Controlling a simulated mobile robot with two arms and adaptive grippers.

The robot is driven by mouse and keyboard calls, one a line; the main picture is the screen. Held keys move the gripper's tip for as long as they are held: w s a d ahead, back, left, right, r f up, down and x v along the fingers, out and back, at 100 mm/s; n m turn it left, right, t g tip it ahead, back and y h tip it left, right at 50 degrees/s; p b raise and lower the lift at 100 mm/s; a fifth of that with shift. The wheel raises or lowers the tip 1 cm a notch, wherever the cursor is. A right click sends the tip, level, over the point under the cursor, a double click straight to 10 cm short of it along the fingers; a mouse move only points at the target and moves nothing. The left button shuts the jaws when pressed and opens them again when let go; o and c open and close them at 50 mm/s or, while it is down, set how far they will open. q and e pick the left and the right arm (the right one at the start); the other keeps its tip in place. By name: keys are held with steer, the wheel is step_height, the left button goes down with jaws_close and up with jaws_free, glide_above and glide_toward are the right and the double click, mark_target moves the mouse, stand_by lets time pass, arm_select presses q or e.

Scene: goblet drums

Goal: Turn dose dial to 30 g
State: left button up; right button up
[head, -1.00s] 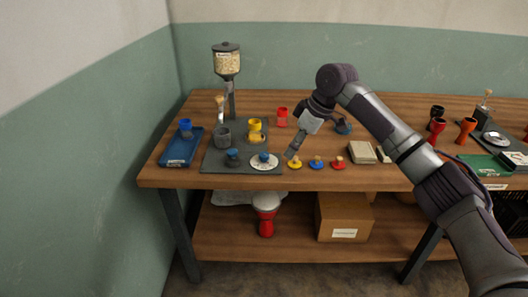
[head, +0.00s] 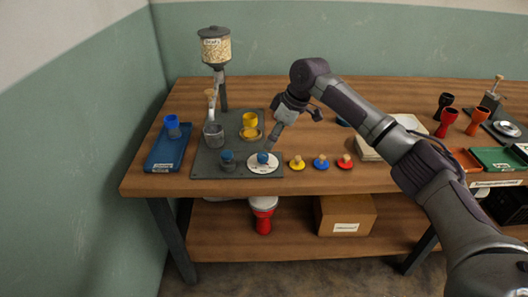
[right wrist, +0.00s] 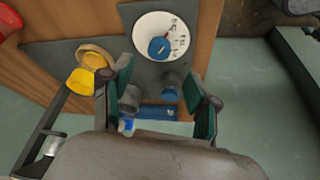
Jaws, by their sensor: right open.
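The dose dial is a white disc (head: 253,168) with marks and a blue knob (head: 263,158), on the dark grey base plate at the table's front. It also shows in the right wrist view (right wrist: 178,25), with its blue knob (right wrist: 159,48) and a pointer line on top; the numbers are too small to read. My right gripper (head: 271,145) is just above and behind the knob, apart from it. In the right wrist view its open fingers (right wrist: 163,98) are spread with nothing held between them. My left gripper is not in view.
A hopper of grains (head: 215,48) stands behind a grey cup (head: 213,135). A blue tray (head: 160,153) is at left; yellow, blue and red knobbed discs (head: 321,163) lie at right.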

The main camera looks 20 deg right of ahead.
mark_target(263, 155)
steer(key=x, duration=0.8)
steer(key=shift+w, duration=0.1)
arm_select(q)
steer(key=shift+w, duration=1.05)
